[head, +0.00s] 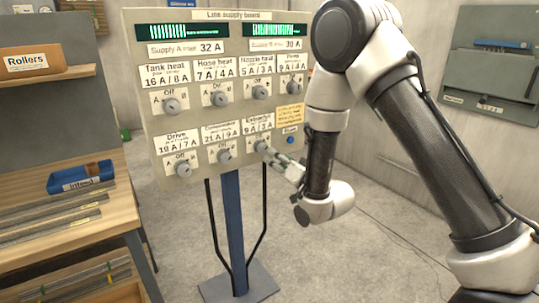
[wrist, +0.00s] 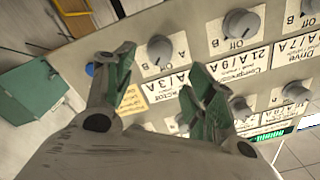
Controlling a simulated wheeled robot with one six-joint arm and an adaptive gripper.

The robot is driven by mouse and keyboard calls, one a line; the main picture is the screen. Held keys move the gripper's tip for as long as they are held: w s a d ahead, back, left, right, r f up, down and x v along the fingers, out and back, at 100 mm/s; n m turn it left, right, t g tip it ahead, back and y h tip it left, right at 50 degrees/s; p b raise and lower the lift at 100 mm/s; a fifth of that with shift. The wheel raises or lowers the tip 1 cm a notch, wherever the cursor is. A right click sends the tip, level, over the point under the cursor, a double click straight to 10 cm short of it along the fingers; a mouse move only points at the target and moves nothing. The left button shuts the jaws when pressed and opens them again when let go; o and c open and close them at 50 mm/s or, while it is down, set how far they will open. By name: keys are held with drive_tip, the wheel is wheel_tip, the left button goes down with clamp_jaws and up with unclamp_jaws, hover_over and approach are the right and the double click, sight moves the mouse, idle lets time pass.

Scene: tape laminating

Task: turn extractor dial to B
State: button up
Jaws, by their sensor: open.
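The extractor dial (head: 262,146) is a grey round knob at the right end of the lower row on the line supply board (head: 215,130). In the wrist view, where the lettering is upside down, the extractor dial (wrist: 160,50) sits between and just beyond my fingertips. My gripper (head: 270,155) is open in front of it; in the wrist view my gripper (wrist: 160,62) has one green-padded finger on each side. I cannot tell whether the fingers touch the dial.
The compressor dial (wrist: 240,22) is close beside the right finger. The blue button (head: 290,140) lies right of the extractor dial. A workbench (head: 120,190) with a blue bin (head: 80,178) stands at left, and a grey wall cabinet (head: 490,62) hangs at right.

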drive_tip(key=shift+v, duration=1.45)
drive_tip(key=s+d+f+n+g+h, duration=0.2)
drive_tip(key=s+d+f+g+h, duration=0.15)
drive_tip(key=f, duration=0.45)
drive_tip(key=s+d+f+n+g+h, duration=0.1)
drive_tip(key=s+d+f+g+h, duration=0.15)
drive_tip(key=f+g, duration=0.35)
drive_tip(key=s+d+r+m+g+h, duration=0.1)
drive_tip(key=s+d+r+h, duration=0.3)
drive_tip(key=s+d+r, duration=2.1)
wheel_tip(320, 180, up, 5)
drive_tip(key=shift+s+d+f+m, duration=0.25)
drive_tip(key=shift+d+m, duration=0.65)
drive_tip(key=shift+d, duration=0.25)
